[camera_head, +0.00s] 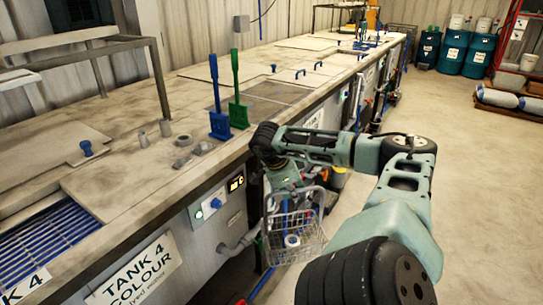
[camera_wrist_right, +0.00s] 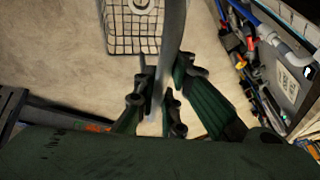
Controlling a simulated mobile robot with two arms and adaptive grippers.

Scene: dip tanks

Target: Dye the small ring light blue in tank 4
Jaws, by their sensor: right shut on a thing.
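My right gripper (camera_head: 288,186) is shut on the tall grey handle (camera_wrist_right: 172,45) of a wire basket. The basket (camera_head: 310,243) hangs below it in front of the tank row, above the floor; its grid also shows at the top of the right wrist view (camera_wrist_right: 125,40). A small pale ring (camera_head: 292,240) appears to lie in the basket. Tank 4 is at lower left, with a "TANK 4 COLOUR" sign (camera_head: 138,272) on its front. A blue grate (camera_head: 48,246) shows beside a pale lid board (camera_head: 135,183). My left gripper is out of view.
Small grey parts (camera_head: 184,140) lie on the worktop, near an upright blue paddle (camera_head: 218,122) and a green paddle (camera_head: 238,113). A metal frame (camera_head: 155,75) stands over the tanks. Pipes and a control box (camera_head: 214,203) are on the front.

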